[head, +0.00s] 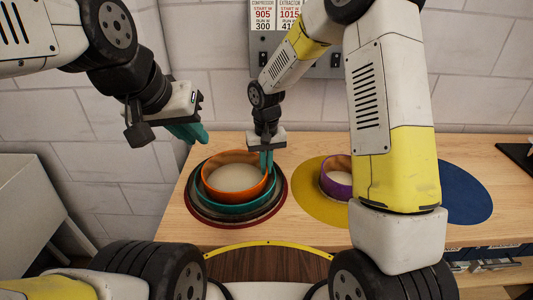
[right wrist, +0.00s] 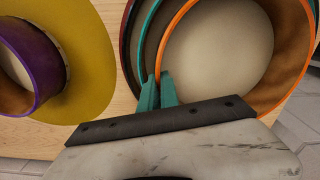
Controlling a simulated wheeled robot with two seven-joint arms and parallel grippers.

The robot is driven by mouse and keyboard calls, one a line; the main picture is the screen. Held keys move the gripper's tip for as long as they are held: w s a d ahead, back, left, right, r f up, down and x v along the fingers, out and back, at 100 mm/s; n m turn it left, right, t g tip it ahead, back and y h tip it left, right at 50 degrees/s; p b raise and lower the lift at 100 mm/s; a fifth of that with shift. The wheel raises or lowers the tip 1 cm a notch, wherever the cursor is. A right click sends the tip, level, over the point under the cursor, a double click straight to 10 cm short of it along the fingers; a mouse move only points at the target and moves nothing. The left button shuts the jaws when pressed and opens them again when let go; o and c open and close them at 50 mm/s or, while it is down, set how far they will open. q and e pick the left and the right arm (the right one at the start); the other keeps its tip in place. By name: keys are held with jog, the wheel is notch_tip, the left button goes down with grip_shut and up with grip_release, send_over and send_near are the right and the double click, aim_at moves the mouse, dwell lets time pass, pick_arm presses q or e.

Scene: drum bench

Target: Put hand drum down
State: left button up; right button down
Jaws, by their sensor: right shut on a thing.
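An orange hand drum (head: 235,190) with a pale head sits inside a wider teal drum (head: 209,206), over a dark red round mat (head: 283,196). My right gripper (head: 267,162) points down at the orange drum's right rim and is shut on its wall. In the right wrist view the fingertips (right wrist: 159,84) straddle the orange rim (right wrist: 176,20), one between it and the teal rim (right wrist: 144,38). The drum's underside is hidden. My left gripper (head: 197,132) is raised left of the bench, away from the drums; its finger gap is unclear.
A purple drum (head: 327,182) stands on a yellow round mat (head: 310,200), partly behind my right arm. A blue round mat (head: 465,195) at the right shows bare. A dark tray (head: 517,155) lies at the bench's right end.

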jog(key=shift+f, duration=0.2)
jog(key=c, duration=1.9)
grip_release()
jog(key=s+d+r+t, duration=0.1)
jog(key=s+d+r, duration=0.1)
jog(key=r, duration=0.7)
jog(key=s+d+r, duration=0.1)
jog(key=d+r, duration=0.1)
jog(key=r, duration=0.7)
jog(key=s+d+r+m+t+y, duration=0.1)
jog(key=s+d+r+t, duration=0.1)
jog(key=s+d, duration=0.3)
jog(key=s+d+r+m+t+y, duration=0.1)
jog(key=s+d+r+t, duration=0.2)
jog(key=s, duration=0.9)
jog(key=d+r, duration=0.2)
jog(key=d, duration=0.1)
jog(key=shift+s, duration=0.15)
